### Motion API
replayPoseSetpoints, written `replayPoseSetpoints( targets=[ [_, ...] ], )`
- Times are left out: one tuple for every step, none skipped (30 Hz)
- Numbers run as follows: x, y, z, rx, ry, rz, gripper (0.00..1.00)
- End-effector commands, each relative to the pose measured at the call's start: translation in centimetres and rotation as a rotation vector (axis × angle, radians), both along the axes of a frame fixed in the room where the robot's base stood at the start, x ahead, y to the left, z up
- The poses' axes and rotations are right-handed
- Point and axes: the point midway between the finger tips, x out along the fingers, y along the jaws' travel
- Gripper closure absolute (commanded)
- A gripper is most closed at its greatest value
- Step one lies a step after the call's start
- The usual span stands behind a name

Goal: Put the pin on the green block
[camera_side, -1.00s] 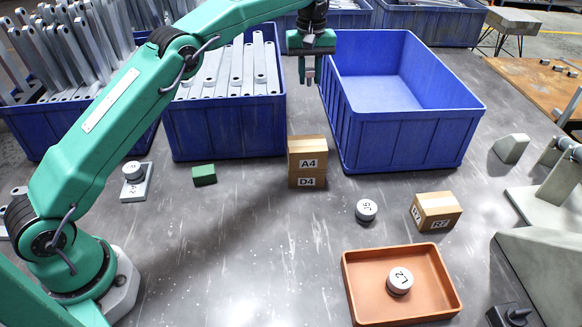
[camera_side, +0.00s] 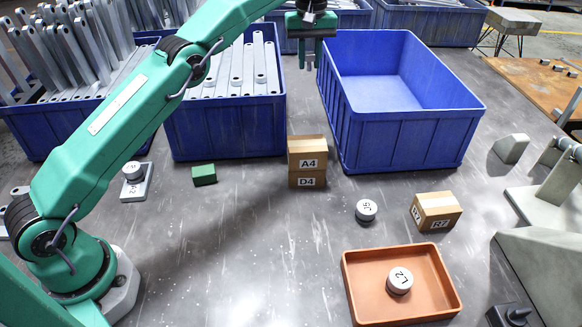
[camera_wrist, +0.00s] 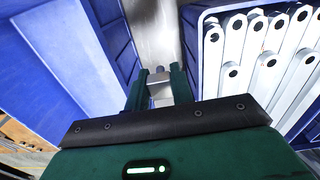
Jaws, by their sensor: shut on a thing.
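The green block (camera_side: 204,175) lies on the grey table in the side view, left of the stacked boxes, with nothing on top of it. My gripper (camera_side: 310,62) is high in the air in the side view, near the gap between the two blue bins and well away from the block. Its two fingers (camera_wrist: 160,88) are shut on a small silvery piece, which I take to be the pin (camera_wrist: 160,91). In the side view the pin is too small to make out clearly. The block does not show in the wrist view.
A blue bin of metal bars (camera_side: 225,140) and an empty blue bin (camera_side: 400,145) stand behind. Boxes A4 and D4 (camera_side: 307,153) are stacked nearby. A round weight on a plate (camera_side: 134,191) is left of the block. An orange tray (camera_side: 352,290) sits at front right.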

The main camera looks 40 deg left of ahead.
Motion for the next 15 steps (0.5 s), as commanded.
replayPoseSetpoints(
  targets=[
    [-0.1,0.0,0.2,0.000,-0.001,-0.001,1.00],
    [-0.2,-0.1,0.3,0.000,-0.001,-0.001,1.00],
    [-0.2,-0.1,0.3,0.000,0.000,-0.001,1.00],
    [-0.3,-0.1,0.4,0.000,0.000,-0.001,1.00],
    [-0.4,-0.1,0.5,0.000,-0.001,-0.001,1.00],
    [-0.5,-0.1,0.7,0.000,-0.001,-0.001,1.00],
    [-0.5,-0.1,0.7,0.000,-0.001,-0.002,1.00],
    [-0.6,-0.1,0.8,-0.001,-0.002,-0.002,1.00],
    [-0.7,-0.2,1.0,0.000,-0.003,-0.002,1.00],
    [-0.9,-0.2,1.1,0.000,-0.003,-0.002,1.00],
    [-1.0,-0.2,1.2,-0.001,-0.002,-0.003,1.00],
    [-1.1,-0.2,1.4,0.000,-0.001,-0.003,1.00],
    [-1.3,-0.2,1.5,0.000,-0.003,-0.003,1.00],
    [-1.4,-0.3,1.6,0.000,-0.003,-0.004,1.00],
    [-1.7,-0.3,1.9,-0.001,-0.004,-0.004,1.00]
  ],
)
